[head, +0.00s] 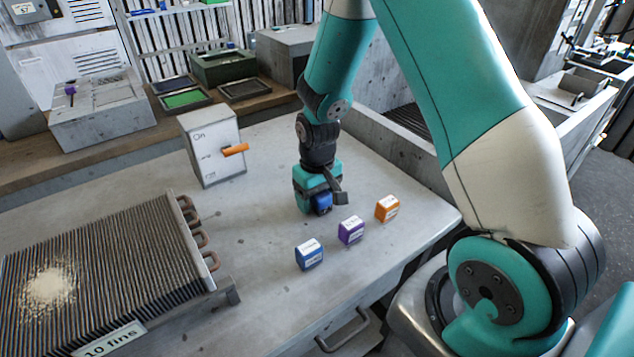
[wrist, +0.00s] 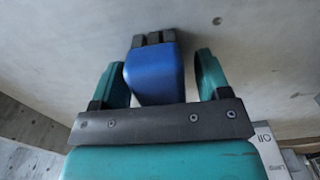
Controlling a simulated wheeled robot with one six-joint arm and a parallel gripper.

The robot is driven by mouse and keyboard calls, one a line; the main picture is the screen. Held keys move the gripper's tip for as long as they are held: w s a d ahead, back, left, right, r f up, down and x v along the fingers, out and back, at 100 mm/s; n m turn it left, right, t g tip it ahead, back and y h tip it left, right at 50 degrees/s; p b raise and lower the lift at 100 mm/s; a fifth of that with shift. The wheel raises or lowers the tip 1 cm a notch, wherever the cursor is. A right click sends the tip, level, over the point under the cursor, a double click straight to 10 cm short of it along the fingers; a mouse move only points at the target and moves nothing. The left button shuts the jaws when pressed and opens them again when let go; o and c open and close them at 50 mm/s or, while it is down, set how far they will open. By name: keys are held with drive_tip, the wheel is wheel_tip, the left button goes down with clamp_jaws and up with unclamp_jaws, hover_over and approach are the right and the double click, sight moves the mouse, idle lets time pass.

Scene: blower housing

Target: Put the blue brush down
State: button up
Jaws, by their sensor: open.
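The blue brush (head: 322,203) is at my gripper (head: 318,207) on the grey table, behind the small labelled blocks. In the wrist view the blue brush (wrist: 153,75) lies between the two teal fingers of my gripper (wrist: 166,80), with dark bristle blocks at its far end. The fingers stand apart, with a narrow gap to the brush on the right side; on the left the finger is close to it, and I cannot tell if it touches. The brush's lower part is hidden in the head view.
A blue block (head: 309,254), a purple block (head: 351,231) and an orange block (head: 387,208) stand in front of my gripper. A switch box (head: 212,150) with an orange lever stands behind left. A finned radiator (head: 110,262) with a pale dust patch fills the left. Table between is clear.

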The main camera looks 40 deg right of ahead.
wheel_tip(320, 180, up, 11)
drive_tip(key=shift+b, duration=0.45)
drive_tip(key=shift+a+r, duration=0.15)
drive_tip(key=shift+r, duration=0.2)
drive_tip(key=s+a+r+n+y, duration=0.2)
drive_tip(key=s+a+r, duration=0.3)
drive_tip(key=s+a, duration=0.3)
drive_tip(key=s+a+r+n+y, duration=0.2)
drive_tip(key=s+a+r+n, duration=0.3)
drive_tip(key=s+a, duration=0.3)
drive_tip(key=s+r, duration=0.1)
drive_tip(key=s, duration=0.3)
drive_tip(key=shift+s+a, duration=0.25)
drive_tip(key=shift+a, duration=0.15)
drive_tip(key=shift+c, duration=0.5)
drive_tip(key=c, duration=0.4)
